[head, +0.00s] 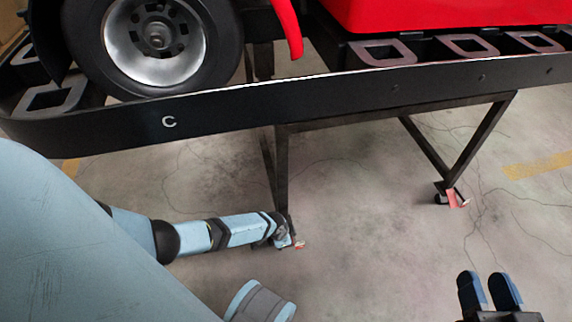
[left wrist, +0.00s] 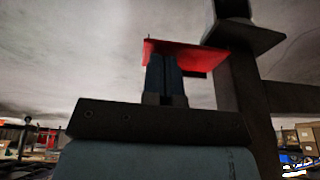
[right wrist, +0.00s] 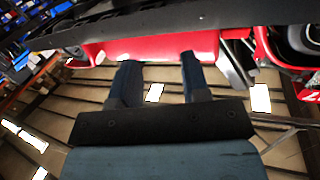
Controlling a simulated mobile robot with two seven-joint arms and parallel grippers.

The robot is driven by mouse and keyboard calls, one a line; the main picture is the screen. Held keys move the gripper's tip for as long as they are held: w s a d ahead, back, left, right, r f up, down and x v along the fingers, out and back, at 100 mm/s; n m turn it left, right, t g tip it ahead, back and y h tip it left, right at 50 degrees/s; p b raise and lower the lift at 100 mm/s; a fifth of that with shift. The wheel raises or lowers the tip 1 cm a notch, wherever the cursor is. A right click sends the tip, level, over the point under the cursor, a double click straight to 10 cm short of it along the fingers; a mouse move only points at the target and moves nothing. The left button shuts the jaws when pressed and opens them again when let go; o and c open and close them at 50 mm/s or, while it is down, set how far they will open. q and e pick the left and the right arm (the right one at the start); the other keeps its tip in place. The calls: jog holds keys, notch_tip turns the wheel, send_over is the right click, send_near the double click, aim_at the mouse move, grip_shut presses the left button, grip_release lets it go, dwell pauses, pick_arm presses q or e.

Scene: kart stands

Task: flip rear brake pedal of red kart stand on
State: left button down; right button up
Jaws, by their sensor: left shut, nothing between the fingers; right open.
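The red kart's stand is a black frame (head: 330,100) with dark legs. My left arm reaches down to the foot of the near leg. My left gripper (head: 286,237) is shut and empty there, beside a small red brake pedal (head: 299,245), mostly hidden. In the left wrist view its closed fingers (left wrist: 165,60) overlap the red pedal plate (left wrist: 190,56), close to or touching it; I cannot tell which. Another red pedal (head: 457,197) sits on the caster of the leg further right. My right gripper (head: 489,291) is open and empty, well away from both pedals.
The dark leg (left wrist: 240,90) stands just right of my left fingers, with a plate on it. A kart wheel (head: 155,45) and red bodywork (head: 430,14) rest above the frame. The concrete floor (head: 370,240) between the casters and my right gripper is clear.

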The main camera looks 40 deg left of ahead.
pick_arm(q)
jog(key=shift+f, duration=0.1)
pick_arm(e)
jog(key=shift+s+f, duration=0.15)
pick_arm(q)
jog(key=shift+s+f+y+p, duration=0.1)
jog(key=shift+y+p, duration=0.2)
pick_arm(e)
jog(key=shift+a, duration=0.1)
pick_arm(q)
jog(key=shift+d+f+t, duration=0.15)
jog(key=shift+f+t, duration=0.05)
jog(key=shift+t, duration=0.2)
jog(key=shift+s+f+t+y+p, duration=0.1)
jog(key=shift+f+t+y+p, duration=0.25)
jog(key=shift+f+y, duration=0.2)
jog(key=shift+d+f+b, duration=0.1)
jog(key=shift+f+b, duration=0.25)
jog(key=shift+f, duration=0.45)
